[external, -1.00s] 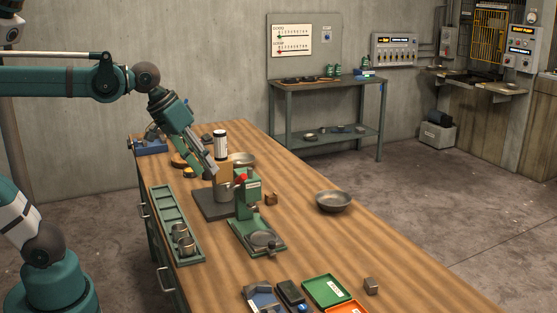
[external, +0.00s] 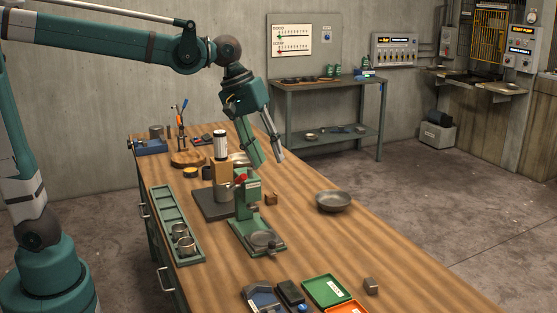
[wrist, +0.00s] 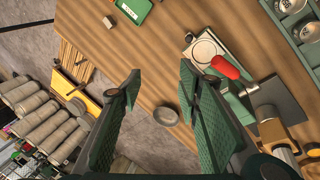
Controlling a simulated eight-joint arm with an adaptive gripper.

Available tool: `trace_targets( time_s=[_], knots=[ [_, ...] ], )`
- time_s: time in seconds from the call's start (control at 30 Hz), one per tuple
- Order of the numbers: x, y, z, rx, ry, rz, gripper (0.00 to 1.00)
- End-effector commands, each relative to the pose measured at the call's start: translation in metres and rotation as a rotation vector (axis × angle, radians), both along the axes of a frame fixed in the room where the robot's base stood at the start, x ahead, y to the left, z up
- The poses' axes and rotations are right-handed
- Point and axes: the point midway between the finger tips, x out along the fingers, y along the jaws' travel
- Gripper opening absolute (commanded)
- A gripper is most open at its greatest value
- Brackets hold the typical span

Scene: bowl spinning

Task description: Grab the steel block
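A small grey-brown metallic cube (external: 371,286), which looks like the steel block, sits on the near right part of the wooden bench, right of the green tray. In the wrist view the same cube (wrist: 85,44) lies at upper left, well beyond my fingers. My gripper (external: 270,160) is above the far part of the bench, behind the green press, with its fingers pointing down. In the wrist view my gripper (wrist: 160,78) is open, with nothing between its fingers.
A metal bowl (external: 334,201) sits near the bench's right edge. A green tray (external: 326,291) and an orange tray (external: 345,308) lie near the steel block. Bench surface between bowl and block is clear.

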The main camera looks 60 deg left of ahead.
Motion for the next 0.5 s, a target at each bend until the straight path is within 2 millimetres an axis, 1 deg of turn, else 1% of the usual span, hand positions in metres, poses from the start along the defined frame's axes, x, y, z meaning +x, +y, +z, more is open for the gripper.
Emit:
trace_targets(
  time_s=[0.03,0.1,0.5],
  knots=[
    [0.009,-0.007,0.003,-0.009,0.013,0.015,0.34],
    [0.02,-0.016,0.002,-0.022,0.031,0.038,0.34],
    [0.075,-0.068,-0.007,-0.087,0.142,0.176,0.34]
  ],
)
